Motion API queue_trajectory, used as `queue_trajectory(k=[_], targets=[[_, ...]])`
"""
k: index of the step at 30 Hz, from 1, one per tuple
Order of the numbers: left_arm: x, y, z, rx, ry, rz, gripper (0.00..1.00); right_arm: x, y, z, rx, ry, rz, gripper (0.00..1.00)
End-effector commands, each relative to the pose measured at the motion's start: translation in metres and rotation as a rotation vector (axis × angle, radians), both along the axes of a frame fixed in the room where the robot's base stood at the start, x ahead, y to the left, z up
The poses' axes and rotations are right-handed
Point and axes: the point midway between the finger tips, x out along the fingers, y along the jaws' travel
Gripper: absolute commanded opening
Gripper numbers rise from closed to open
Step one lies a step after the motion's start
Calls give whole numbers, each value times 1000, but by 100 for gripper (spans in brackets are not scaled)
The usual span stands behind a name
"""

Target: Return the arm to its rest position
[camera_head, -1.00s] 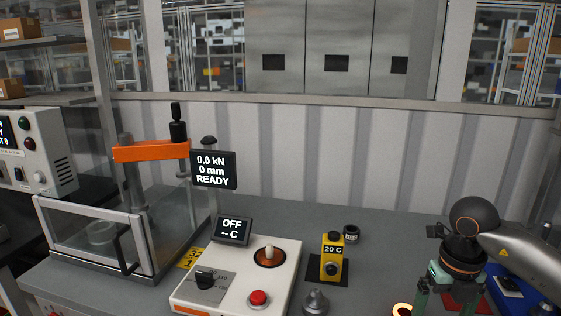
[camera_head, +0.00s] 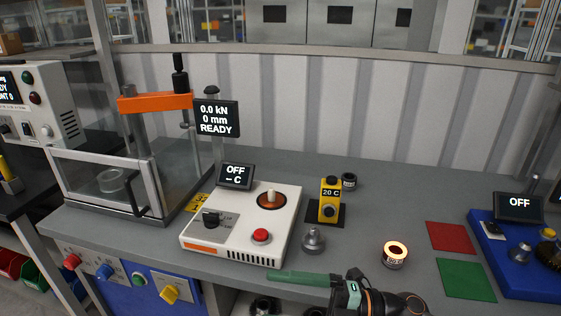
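My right gripper (camera_head: 275,278) shows at the bottom of the head view, in front of the bench's front edge, low and pointing left. One green finger is seen side-on; the other is hidden or lined up behind it, so I cannot tell its opening. Nothing is visible at its tip. The dark wrist (camera_head: 385,303) of the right arm comes in from the bottom right. My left gripper is not in view.
The grey bench (camera_head: 350,235) holds a glowing ring (camera_head: 395,255), a metal knob-like part (camera_head: 313,241), a white heater box (camera_head: 225,240), a yellow 20 C unit (camera_head: 330,201), an orange-topped press (camera_head: 155,102) and red (camera_head: 450,237) and green (camera_head: 466,279) mats.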

Motion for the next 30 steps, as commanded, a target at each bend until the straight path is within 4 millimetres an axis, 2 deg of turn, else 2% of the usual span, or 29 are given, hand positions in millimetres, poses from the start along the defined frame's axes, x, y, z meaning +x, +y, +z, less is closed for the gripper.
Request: queue_trajectory(k=[2, 5, 8, 11, 13, 15, 18, 21, 24, 25, 30], targets=[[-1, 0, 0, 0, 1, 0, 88, 11, -5, -1, 156, 136, -148, 99], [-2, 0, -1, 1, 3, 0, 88, 30, -25, -15, 306, 315, -357, 99], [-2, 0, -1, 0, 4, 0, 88, 43, -54, -50, 409, 520, -578, 99], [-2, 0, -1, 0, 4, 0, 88, 41, -87, -102, 466, 749, -800, 99], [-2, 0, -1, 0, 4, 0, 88, 27, -111, -147, 477, 922, -952, 99], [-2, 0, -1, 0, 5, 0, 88, 4, -130, -191, 469, 1090, -1085, 99], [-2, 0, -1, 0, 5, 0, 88, -35, -149, -242, 437, 1297, -1231, 99], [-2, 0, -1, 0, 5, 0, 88, -73, -159, -277, 400, 1455, -1326, 99], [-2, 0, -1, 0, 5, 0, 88, -100, -164, -297, 371, 1560, -1380, 99], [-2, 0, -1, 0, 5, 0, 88, -103, -165, -299, 367, 1573, -1387, 99], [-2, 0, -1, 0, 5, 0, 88, -103, -165, -299, 367, 1573, -1387, 99]])
